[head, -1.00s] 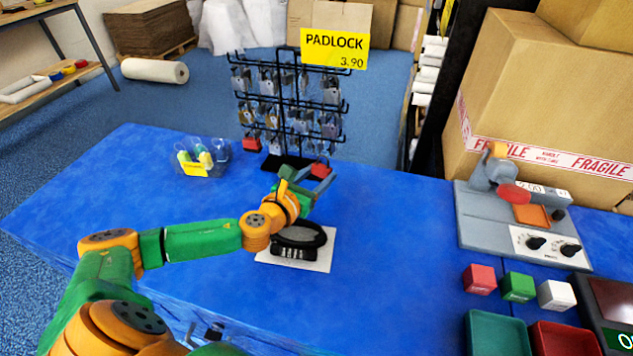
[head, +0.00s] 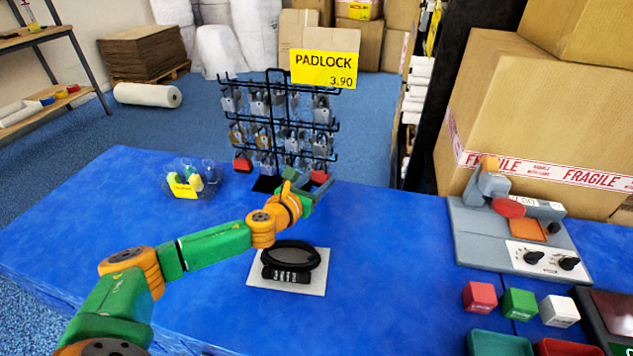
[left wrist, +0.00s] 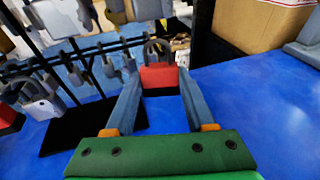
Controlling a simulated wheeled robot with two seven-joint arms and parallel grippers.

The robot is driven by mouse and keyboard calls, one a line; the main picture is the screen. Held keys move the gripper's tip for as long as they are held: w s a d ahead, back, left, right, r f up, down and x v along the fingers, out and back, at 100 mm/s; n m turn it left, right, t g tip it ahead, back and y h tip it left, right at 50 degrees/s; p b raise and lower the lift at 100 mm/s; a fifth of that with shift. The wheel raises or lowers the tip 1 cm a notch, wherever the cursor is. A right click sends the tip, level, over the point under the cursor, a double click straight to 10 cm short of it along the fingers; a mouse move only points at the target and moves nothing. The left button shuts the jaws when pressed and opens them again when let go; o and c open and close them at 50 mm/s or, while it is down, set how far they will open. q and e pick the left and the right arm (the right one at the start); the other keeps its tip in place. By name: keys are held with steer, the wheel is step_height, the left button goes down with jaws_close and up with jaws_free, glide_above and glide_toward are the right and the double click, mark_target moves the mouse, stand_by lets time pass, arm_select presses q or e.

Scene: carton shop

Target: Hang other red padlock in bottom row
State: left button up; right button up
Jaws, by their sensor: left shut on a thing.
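The black wire display rack (head: 270,130) stands at the back of the blue table, hung with several grey and brass padlocks. One red padlock (head: 242,165) hangs at the left of its bottom row. My left gripper (head: 322,184) is shut on the other red padlock (head: 320,177), just below and in front of the bottom row's right end. In the left wrist view this red padlock (left wrist: 158,77) sits between the fingertips, upright, its grey shackle on top. The rack (left wrist: 62,62) is to its left there; whether shackle and hook touch I cannot tell. My right gripper is out of view.
A yellow PADLOCK price sign (head: 325,69) tops the rack. A clear bin of small items (head: 190,182) stands left of it. A black cable lock (head: 290,262) lies on a white card below my left arm. A grey device (head: 510,235) stands at right.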

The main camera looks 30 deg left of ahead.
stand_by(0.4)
arm_select(q)
steer(key=o, duration=1.3)
